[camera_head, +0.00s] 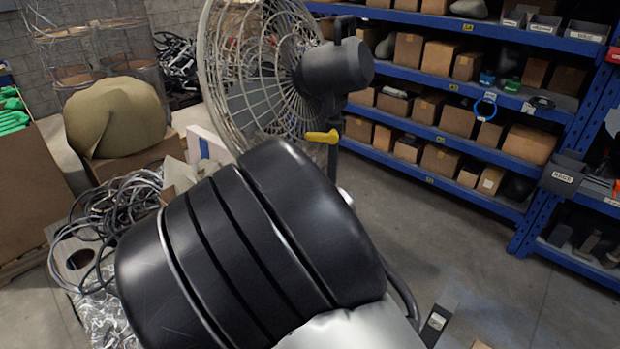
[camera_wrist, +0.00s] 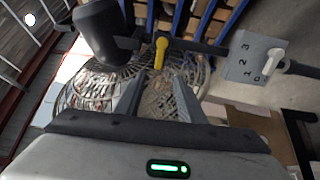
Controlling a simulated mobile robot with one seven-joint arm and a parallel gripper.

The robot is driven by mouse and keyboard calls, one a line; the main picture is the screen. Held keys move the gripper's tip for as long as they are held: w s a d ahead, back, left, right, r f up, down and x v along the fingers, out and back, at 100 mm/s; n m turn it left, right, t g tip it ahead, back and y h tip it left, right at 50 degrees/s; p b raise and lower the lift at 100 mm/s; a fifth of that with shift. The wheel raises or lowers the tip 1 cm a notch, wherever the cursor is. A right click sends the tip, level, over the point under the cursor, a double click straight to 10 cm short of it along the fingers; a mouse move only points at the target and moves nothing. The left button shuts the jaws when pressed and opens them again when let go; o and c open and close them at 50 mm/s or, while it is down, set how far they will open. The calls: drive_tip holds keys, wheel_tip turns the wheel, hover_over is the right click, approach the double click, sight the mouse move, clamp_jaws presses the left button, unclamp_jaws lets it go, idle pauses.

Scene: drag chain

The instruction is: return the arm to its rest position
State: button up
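My gripper (camera_wrist: 158,88) shows in the wrist view with its two grey fingers apart and nothing between them. Behind the fingers are the wire cage of a large fan (camera_wrist: 95,92) and its yellow knob (camera_wrist: 160,52). I cannot tell how far the fingertips are from the cage. In the head view, the thick black rounded links of my arm fill the lower middle, in front of the fan (camera_head: 240,60). My gripper cannot be made out there. The yellow knob (camera_head: 322,137) shows just above my arm.
Blue shelving (camera_head: 480,92) with cardboard boxes stands at the back right. Tangled grey cable (camera_head: 115,215) lies at the left, near an olive rounded object (camera_head: 115,118). A grey numbered switch box (camera_wrist: 250,58) is right of the knob.

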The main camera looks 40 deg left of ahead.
drive_tip(key=shift+w, duration=0.1)
idle(0.3)
drive_tip(key=w+d+r+m+g+h+p, duration=0.1)
drive_tip(key=w+d+r+m+g, duration=0.2)
drive_tip(key=d, duration=0.5)
drive_tip(key=w+d+r+m+h+p, duration=0.1)
drive_tip(key=w+d+r+m, duration=0.15)
drive_tip(key=d+m, duration=0.35)
drive_tip(key=w+d+r+m+g+h+p, duration=0.2)
drive_tip(key=w+d+r+m, duration=0.15)
drive_tip(key=d, duration=0.55)
drive_tip(key=s+d+r+m+g, duration=0.1)
drive_tip(key=s+d+r+m, duration=0.15)
drive_tip(key=d, duration=0.25)
drive_tip(key=s+d+r+m+g+h+p, duration=0.1)
drive_tip(key=s+d, duration=0.2)
drive_tip(key=d, duration=0.3)
drive_tip(key=s+d+r+m+g, duration=0.1)
drive_tip(key=s+d+r, duration=0.15)
drive_tip(key=d, duration=0.25)
drive_tip(key=s+d+m+g+h+p, duration=0.2)
drive_tip(key=s+d+m+h, duration=0.2)
drive_tip(key=s+d, duration=1)
drive_tip(key=s+m, duration=0.2)
drive_tip(key=m, duration=0.1)
drive_tip(key=shift+r, duration=0.25)
